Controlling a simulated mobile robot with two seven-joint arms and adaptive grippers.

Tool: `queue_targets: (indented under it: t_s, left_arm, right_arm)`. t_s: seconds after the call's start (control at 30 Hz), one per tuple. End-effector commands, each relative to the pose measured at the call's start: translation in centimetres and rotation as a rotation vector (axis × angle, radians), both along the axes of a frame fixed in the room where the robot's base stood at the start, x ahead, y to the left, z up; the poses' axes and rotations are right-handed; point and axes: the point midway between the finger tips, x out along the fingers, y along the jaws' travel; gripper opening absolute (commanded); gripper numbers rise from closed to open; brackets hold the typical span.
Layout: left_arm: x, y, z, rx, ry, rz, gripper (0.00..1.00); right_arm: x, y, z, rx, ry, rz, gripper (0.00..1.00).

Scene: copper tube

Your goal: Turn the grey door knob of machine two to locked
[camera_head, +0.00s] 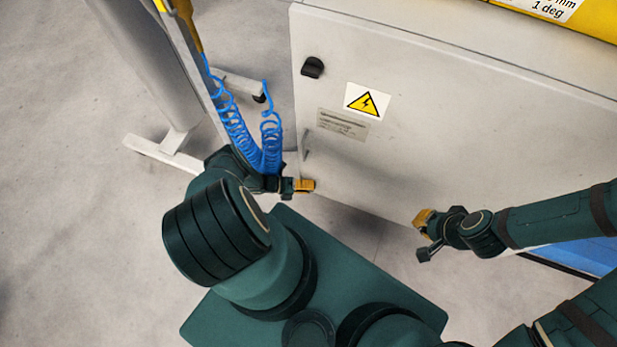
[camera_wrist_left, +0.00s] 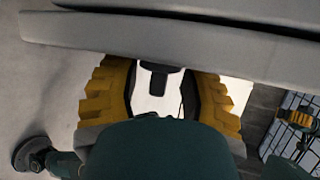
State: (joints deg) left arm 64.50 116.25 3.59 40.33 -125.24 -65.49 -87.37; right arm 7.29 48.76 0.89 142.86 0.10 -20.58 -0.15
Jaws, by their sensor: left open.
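A pale machine cabinet door (camera_head: 440,130) fills the upper right of the head view. A slim grey handle (camera_head: 306,145), the only grey knob-like part I see, sits upright near the door's lower left edge. A dark knob (camera_head: 313,67) is near its upper left corner. My left gripper (camera_head: 305,186) is just below the grey handle, apart from it in the head view. In the left wrist view its yellow fingers (camera_wrist_left: 160,95) are spread with a gap between them. My right gripper (camera_head: 424,219) is at the door's lower edge; its finger gap is unclear.
A yellow warning sign (camera_head: 368,102) and a small label (camera_head: 342,125) are on the door. Blue coiled hoses (camera_head: 268,140) hang left of the cabinet, beside a grey stand (camera_head: 165,150). A grey bar (camera_wrist_left: 170,35) crosses the top of the wrist view. Open floor lies left.

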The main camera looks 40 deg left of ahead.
Motion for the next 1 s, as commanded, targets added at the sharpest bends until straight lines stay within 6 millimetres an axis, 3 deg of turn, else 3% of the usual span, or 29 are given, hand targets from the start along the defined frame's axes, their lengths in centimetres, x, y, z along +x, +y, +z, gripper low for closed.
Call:
queue_targets:
  t_s: [0.37,1.0]
  left_arm:
    - [-0.1,-0.1,1.4,-0.003,0.002,-0.003,0.44]
    - [0.2,0.0,9.0,-0.003,-0.004,-0.001,0.44]
  right_arm:
    - [0.0,0.0,0.0,0.0,0.0,0.0,0.0]
    - [0.0,0.0,0.0,0.0,0.0,0.0,0.0]
